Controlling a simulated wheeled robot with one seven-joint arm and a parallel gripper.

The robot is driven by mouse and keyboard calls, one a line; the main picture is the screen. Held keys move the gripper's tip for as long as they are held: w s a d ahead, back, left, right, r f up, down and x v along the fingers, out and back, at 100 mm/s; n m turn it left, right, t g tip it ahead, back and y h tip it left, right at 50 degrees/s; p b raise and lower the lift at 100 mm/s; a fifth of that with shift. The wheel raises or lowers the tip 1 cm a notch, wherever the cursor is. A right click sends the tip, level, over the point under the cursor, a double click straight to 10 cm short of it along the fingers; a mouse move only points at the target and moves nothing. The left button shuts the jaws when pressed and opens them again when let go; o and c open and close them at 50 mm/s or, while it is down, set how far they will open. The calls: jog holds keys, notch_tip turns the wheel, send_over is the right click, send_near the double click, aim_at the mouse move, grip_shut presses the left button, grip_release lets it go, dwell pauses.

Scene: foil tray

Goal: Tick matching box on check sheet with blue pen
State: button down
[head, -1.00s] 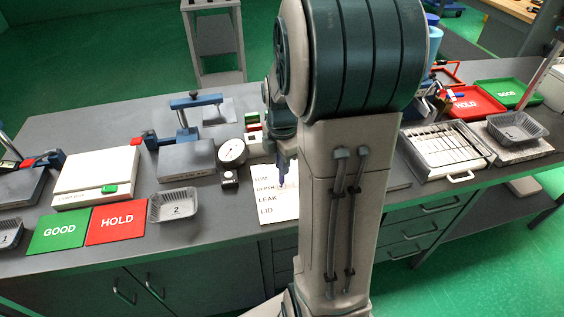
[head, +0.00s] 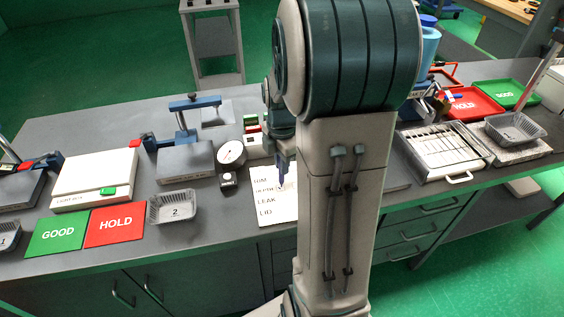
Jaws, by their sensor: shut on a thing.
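The check sheet (head: 268,212) lies on the bench in the middle of the head view. Its left side shows the rows RIM, DEPTH, LEAK and LID; my arm covers its right side, so most boxes are hidden. My gripper (head: 284,165) is above the sheet's upper part, pointing down, partly hidden by my own arm. It is shut on the blue pen (head: 283,177), which hangs upright over the sheet near the upper rows. I cannot tell whether the tip touches the paper, and marks in the boxes are too small to make out.
A round dial gauge (head: 231,153) and a small black block stand just left of the sheet. Foil tray 2 (head: 175,207) and the red HOLD (head: 116,222) and green GOOD (head: 58,232) mats are further left. A slotted metal rack (head: 446,150) is on the right.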

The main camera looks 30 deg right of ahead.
jog(key=shift+d, duration=0.1)
dwell(0.3)
jog(key=shift+w+r+p, duration=0.1)
jog(key=shift+r+p, duration=2.2)
jog(key=shift+r, duration=0.7)
